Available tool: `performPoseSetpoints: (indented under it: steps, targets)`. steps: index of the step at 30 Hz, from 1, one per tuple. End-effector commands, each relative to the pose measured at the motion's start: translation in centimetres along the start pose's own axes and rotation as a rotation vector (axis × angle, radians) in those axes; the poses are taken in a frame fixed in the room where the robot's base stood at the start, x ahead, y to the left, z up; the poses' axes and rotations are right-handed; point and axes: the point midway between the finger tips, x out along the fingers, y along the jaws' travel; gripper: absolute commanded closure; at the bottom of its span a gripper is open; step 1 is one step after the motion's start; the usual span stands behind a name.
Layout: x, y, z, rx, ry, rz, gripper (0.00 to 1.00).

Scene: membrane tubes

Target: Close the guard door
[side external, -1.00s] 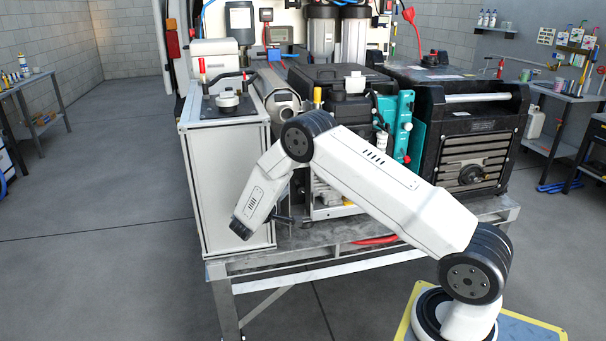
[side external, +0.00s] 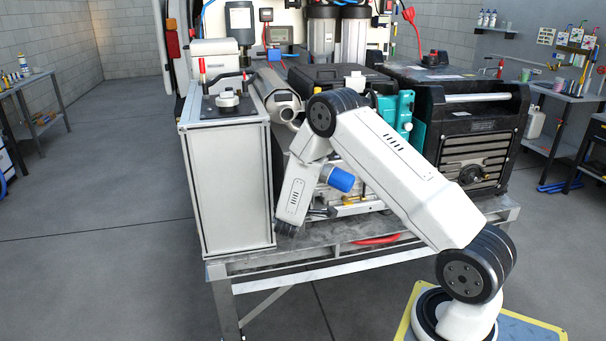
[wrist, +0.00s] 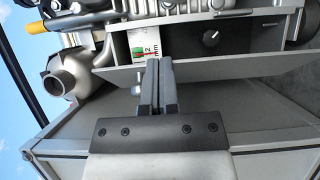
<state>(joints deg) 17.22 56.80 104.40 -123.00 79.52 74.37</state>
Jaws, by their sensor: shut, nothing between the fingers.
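My gripper (wrist: 160,66) is shut and empty, its two dark fingers together in the wrist view. Its tips are close to a thin grey plate edge (wrist: 230,72); I cannot tell whether they touch. I cannot tell for sure which panel is the guard door. A broad grey framed panel (wrist: 70,152) lies behind my gripper in the wrist view.
A black knob (wrist: 211,38) and a green-and-red gauge label (wrist: 145,43) are beyond my fingertips. A grey pipe end (wrist: 60,82) is at left. A black generator (side external: 470,140) stands at right on the metal platform (side external: 250,263). A red hose (side external: 375,239) lies there.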

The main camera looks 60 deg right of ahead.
Motion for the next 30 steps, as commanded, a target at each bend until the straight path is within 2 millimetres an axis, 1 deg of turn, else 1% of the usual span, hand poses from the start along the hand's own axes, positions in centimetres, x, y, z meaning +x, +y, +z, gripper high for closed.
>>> performPoseSetpoints:
  steps: [6, 16, 30]
  targets:
    - [1.8, 0.0, 1.2, -0.001, -0.003, -0.001, 1.0]
    - [4.6, -0.1, 2.1, 0.0, -0.003, -0.001, 1.0]
    - [4.8, 0.0, 2.1, -0.001, 0.0, 0.0, 1.0]
